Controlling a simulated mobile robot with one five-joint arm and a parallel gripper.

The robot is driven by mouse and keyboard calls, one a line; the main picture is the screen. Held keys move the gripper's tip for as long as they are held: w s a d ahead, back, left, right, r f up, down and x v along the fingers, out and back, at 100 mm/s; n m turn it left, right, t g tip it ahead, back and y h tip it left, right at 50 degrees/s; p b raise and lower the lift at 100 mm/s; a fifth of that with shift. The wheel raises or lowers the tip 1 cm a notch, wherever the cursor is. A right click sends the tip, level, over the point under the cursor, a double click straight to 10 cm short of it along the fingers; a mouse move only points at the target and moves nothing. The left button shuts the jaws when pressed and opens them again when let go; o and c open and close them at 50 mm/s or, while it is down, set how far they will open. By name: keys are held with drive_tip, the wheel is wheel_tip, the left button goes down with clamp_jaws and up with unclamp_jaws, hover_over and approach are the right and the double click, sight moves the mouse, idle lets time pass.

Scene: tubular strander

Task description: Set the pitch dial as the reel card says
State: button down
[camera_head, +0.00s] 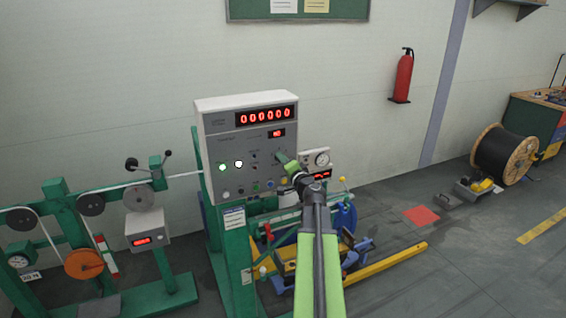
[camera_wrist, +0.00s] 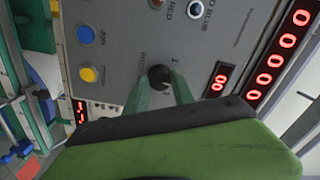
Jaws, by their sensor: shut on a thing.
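The grey control panel (camera_head: 225,150) carries a black knob (camera_wrist: 159,77), with small markings beside it that are too blurred to read surely. My gripper (camera_wrist: 160,88) has its two green fingers on either side of this knob and is shut on it. In the head view my gripper (camera_head: 283,160) reaches the right part of the panel and hides the knob. A white card with small print (camera_head: 234,218) hangs on the green post below the panel. Its text is unreadable, and I cannot tell whether it is the reel card.
A red six-digit display (camera_head: 267,117) reads zeros, with a smaller red display (camera_head: 277,133) below it. Blue (camera_wrist: 86,35) and yellow (camera_wrist: 88,74) buttons sit near the knob. A gauge (camera_head: 321,158) stands right of the panel. A cable drum (camera_head: 505,155) is far right.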

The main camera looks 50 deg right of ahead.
drive_tip(key=m, duration=1)
drive_tip(key=shift+m, duration=0.6)
drive_tip(key=c, duration=1.1)
unclamp_jaws()
drive_tip(key=shift+s+a, duration=0.1)
